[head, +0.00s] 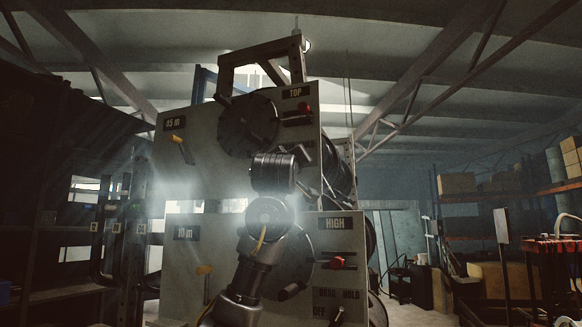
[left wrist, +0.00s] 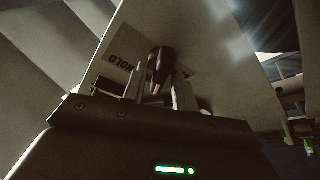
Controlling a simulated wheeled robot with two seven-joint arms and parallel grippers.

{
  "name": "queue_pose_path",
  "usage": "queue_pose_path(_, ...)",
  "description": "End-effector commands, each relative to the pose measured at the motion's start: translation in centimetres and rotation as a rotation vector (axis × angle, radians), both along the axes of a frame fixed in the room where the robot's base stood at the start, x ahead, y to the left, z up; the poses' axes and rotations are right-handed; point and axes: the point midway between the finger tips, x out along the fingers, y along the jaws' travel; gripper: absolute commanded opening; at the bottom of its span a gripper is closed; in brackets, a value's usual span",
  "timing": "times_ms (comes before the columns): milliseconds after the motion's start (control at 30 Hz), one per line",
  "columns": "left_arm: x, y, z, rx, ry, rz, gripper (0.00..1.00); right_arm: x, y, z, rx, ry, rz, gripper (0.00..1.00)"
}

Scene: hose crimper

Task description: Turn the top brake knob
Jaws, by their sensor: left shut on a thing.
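The top brake knob (left wrist: 160,65) is a dark knob beside a HOLD label (left wrist: 120,62) on the pale panel in the left wrist view. My left gripper (left wrist: 160,88) is shut on this knob, with one finger on each side of it. In the head view my left arm rises in front of the machine, and its gripper (head: 304,158) is at the lower right of the upper panel (head: 185,175), below the TOP label (head: 295,93). The arm and gripper largely hide the knob there. My right gripper is in neither view.
A red-handled control (head: 304,109) sits just above the gripper. A dark round reel hub (head: 247,122) is left of it. The lower panel (head: 190,265) bears a HIGH label (head: 335,224), a red handle (head: 340,262) and another dark knob (head: 337,315). Shelving stands at right.

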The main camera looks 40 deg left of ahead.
Motion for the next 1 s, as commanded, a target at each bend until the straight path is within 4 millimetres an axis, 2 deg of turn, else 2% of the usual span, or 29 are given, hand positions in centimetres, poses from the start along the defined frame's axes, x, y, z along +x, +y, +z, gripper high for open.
queue_pose_path(567, 0.09, -0.04, -0.09, -0.029, -0.007, 0.0, 0.06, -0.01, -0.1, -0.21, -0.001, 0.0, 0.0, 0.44)
queue_pose_path(600, 0.09, -0.05, -0.08, -0.029, -0.007, 0.0, 0.32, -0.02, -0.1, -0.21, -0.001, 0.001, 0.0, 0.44)
queue_pose_path(633, 0.09, -0.05, -0.08, -0.029, -0.007, 0.0, 0.35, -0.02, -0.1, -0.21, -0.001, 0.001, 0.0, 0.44)
queue_pose_path(867, 0.04, -0.04, -0.03, -0.029, -0.008, 0.0, 0.35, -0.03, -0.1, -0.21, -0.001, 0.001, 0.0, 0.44)
queue_pose_path(1000, -0.5, -0.34, -0.44, -0.028, -0.01, 0.0, 0.35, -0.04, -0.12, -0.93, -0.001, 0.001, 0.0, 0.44)
